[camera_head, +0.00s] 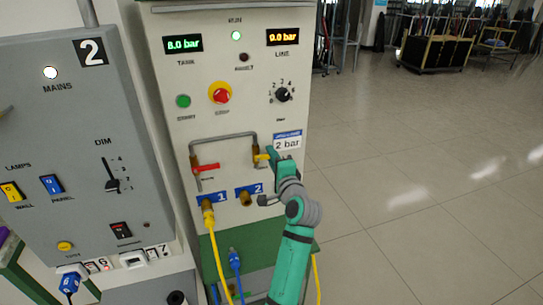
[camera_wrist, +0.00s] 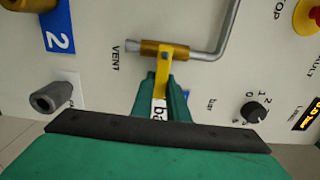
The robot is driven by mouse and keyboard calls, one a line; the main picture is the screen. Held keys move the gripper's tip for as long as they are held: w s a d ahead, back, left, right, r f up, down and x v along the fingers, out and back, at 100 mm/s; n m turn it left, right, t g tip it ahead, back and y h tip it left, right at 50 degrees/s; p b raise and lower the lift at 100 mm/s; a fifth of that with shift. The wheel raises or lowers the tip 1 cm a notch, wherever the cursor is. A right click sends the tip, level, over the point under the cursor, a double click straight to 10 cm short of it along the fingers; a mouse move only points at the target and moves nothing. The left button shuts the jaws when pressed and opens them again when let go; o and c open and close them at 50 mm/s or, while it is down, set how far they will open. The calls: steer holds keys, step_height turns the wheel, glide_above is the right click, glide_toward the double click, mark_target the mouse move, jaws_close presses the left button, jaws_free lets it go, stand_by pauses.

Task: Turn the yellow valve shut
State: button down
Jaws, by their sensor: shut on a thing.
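The yellow valve handle (camera_head: 262,157) sits on a brass valve body (camera_head: 256,150) at the right end of the grey pipe on the panel. In the wrist view the yellow handle (camera_wrist: 163,72) sticks out crosswise from the brass body (camera_wrist: 165,50) and the pipe, beside the word VENT. My gripper (camera_head: 271,158) is at the handle from the right; in the wrist view its green fingers (camera_wrist: 160,98) are shut on it.
A red valve handle (camera_head: 207,167) is at the pipe's left end. Below are brass outlet 1 with a yellow hose (camera_head: 212,235) and bare brass outlet 2 (camera_head: 244,198). A knob (camera_head: 283,95) and red stop button (camera_head: 221,95) are above. Open floor lies right.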

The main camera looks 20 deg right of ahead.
steer(key=shift+f, duration=0.15)
steer(key=c, duration=1.7)
jaws_free()
steer(key=s, duration=1.1)
